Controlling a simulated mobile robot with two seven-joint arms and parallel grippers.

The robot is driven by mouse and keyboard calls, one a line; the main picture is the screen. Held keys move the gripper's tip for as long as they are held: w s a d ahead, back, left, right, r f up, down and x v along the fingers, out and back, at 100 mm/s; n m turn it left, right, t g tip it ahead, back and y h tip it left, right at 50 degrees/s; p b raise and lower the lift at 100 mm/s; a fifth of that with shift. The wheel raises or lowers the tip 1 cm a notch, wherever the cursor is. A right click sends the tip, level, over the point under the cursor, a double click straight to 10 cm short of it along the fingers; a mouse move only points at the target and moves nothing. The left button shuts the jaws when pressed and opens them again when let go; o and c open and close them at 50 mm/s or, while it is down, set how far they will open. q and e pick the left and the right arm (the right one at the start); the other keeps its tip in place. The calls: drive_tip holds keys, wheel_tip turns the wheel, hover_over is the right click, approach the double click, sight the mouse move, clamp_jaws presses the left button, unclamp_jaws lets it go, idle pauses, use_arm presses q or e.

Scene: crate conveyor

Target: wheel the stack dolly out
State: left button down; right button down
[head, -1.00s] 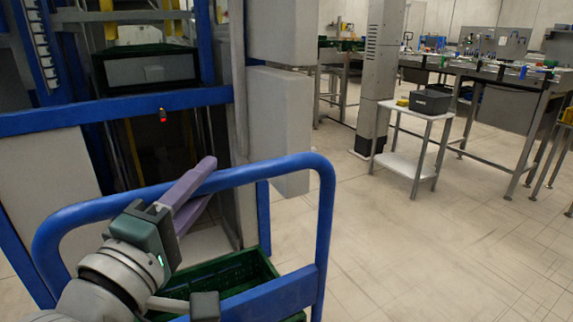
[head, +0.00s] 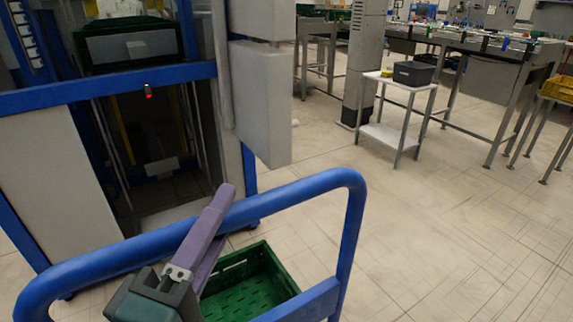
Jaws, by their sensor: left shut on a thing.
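The stack dolly shows as a blue tubular push handle (head: 290,189) in the lower part of the head view. A green crate (head: 262,278) sits low behind the handle and looks empty inside. My left gripper (head: 213,212) has its purple fingers across the handle's top bar and is shut on it. The dolly's base and wheels are hidden below the picture. My right gripper is not in view.
A blue-framed machine (head: 110,95) with a dark crate (head: 130,46) in it stands at the left, behind the dolly. A white side table (head: 392,133) holds a dark bin (head: 414,73). Open tiled floor (head: 440,240) lies to the right.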

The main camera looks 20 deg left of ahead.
use_arm(q)
drive_tip(key=shift+r, duration=0.1)
drive_tip(key=c, duration=0.6)
unclamp_jaws()
drive_tip(key=s+f, duration=0.1)
drive_tip(key=s, duration=0.8)
drive_tip(key=shift+s+d+f+b, duration=0.25)
drive_tip(key=shift+s+d+b, duration=0.05)
drive_tip(key=shift+s+d, duration=0.1)
